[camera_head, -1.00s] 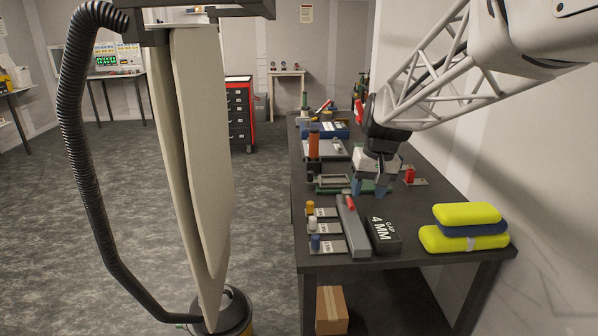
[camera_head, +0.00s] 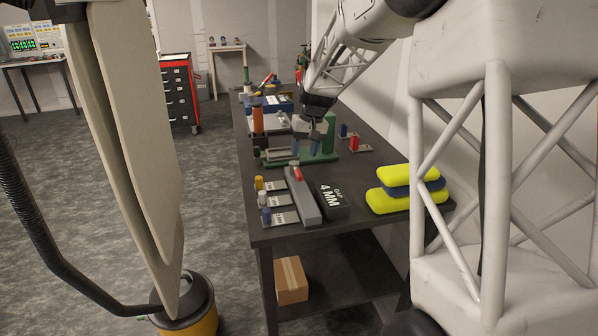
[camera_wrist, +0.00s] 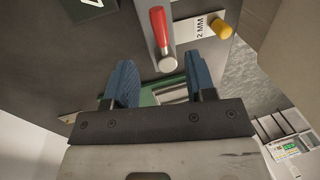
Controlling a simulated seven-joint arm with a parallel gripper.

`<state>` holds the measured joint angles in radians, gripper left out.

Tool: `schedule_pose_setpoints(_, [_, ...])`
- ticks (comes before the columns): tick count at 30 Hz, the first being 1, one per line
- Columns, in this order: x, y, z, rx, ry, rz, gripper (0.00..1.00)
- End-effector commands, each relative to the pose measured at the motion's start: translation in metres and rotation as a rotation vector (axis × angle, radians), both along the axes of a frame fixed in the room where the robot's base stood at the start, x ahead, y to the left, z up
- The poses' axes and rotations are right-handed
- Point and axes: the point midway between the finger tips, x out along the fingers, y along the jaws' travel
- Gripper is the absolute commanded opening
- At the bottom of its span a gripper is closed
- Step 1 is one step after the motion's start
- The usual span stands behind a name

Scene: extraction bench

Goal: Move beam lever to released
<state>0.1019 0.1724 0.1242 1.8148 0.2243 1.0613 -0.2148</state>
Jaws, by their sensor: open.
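A lever with a red handle (camera_head: 297,172) and a metal end lies along a long grey block (camera_head: 304,197) on the dark bench; I take it for the beam lever, though no label on it can be read. In the wrist view the red handle (camera_wrist: 158,28) shows just beyond the fingertips, pointing away from them. My gripper (camera_head: 314,149) is above the bench just behind the lever's far end, with its blue fingers pointing down. In the wrist view my gripper (camera_wrist: 160,82) is open, its fingers apart, with no object held between them.
A dark "GAP 4 MM" block (camera_head: 333,201) lies right of the grey block. Several tagged knobs (camera_head: 264,199) line its left. A green stand (camera_head: 329,133) rises close behind my gripper. Yellow-and-blue cushions (camera_head: 408,190) sit at the right edge. Red and blue small parts (camera_head: 353,144) stand behind.

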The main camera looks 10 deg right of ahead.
Motion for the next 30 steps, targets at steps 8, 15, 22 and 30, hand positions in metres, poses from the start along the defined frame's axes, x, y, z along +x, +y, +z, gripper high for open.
schedule_pose_setpoints(8, [0.0,0.0,0.0,0.0,0.0,0.0,0.51])
schedule_pose_setpoints(15, [0.0,0.002,-0.009,0.0,0.002,0.0,0.51])
schedule_pose_setpoints(22, [-0.001,0.007,-0.033,0.001,0.003,0.001,0.51])
schedule_pose_setpoints(30, [0.0,0.013,-0.063,0.0,0.001,0.001,0.51])
